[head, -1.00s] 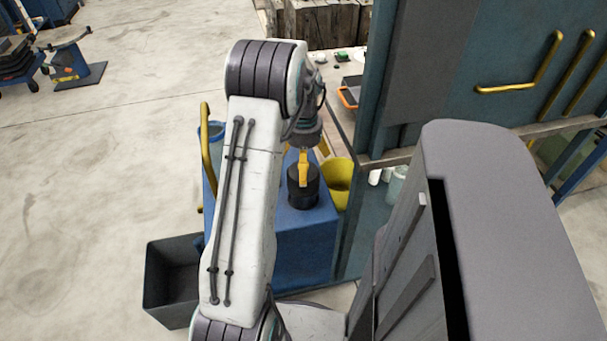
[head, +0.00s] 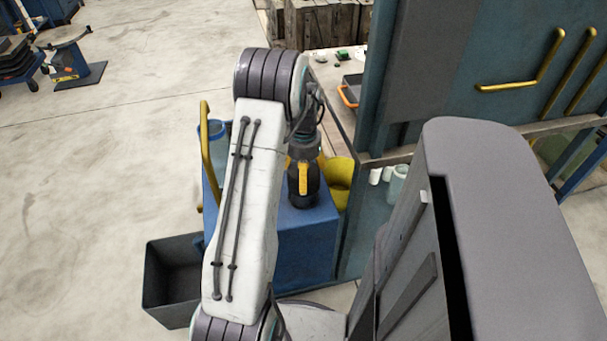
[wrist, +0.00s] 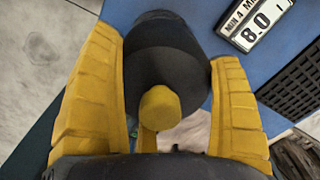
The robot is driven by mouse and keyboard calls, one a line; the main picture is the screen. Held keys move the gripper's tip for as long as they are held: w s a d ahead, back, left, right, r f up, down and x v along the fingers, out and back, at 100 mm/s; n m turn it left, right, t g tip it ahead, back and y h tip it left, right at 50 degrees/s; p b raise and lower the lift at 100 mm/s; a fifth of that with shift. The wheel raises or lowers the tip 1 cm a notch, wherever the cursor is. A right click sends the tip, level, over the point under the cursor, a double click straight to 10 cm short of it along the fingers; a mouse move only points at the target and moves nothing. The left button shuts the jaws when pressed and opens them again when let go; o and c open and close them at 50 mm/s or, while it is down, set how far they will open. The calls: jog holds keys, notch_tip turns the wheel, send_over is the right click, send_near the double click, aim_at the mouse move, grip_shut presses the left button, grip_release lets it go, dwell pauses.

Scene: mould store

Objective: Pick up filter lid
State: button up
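The filter lid appears to be the black round piece (head: 302,201) on top of the blue cart (head: 305,237). In the wrist view the black round piece (wrist: 165,40) lies between my yellow fingers. My gripper (head: 303,176) points down over it from above, with one finger in front and the others at the sides. The wrist view shows my gripper (wrist: 168,90) open, with fingers spread left and right and a further yellow part in the middle. The fingers flank the black piece; I cannot tell if they touch it. Its lower part is partly hidden by the gripper.
A yellow bucket (head: 339,180) stands right of the cart top, close to my gripper. A teal cabinet (head: 440,85) is at the right. A black open bin (head: 172,285) is at the cart's left. A yellow handle (head: 207,150) rises at the cart's left edge. The floor at left is open.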

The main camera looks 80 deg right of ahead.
jog(key=c, duration=0.6)
jog(key=shift+c, duration=0.2)
jog(key=shift+r, duration=0.15)
jog(key=shift+d+r, duration=0.1)
jog(key=shift+r, duration=0.8)
notch_tip(320, 180, up, 2)
jog(key=shift+r+p, duration=0.15)
jog(key=shift+p, duration=0.2)
jog(key=w+a+r, duration=0.1)
jog(key=w+r, duration=0.5)
jog(key=w, duration=0.5)
jog(key=shift+w+a+r+p, duration=0.2)
jog(key=shift+w+r+p, duration=0.15)
jog(key=shift+p, duration=0.1)
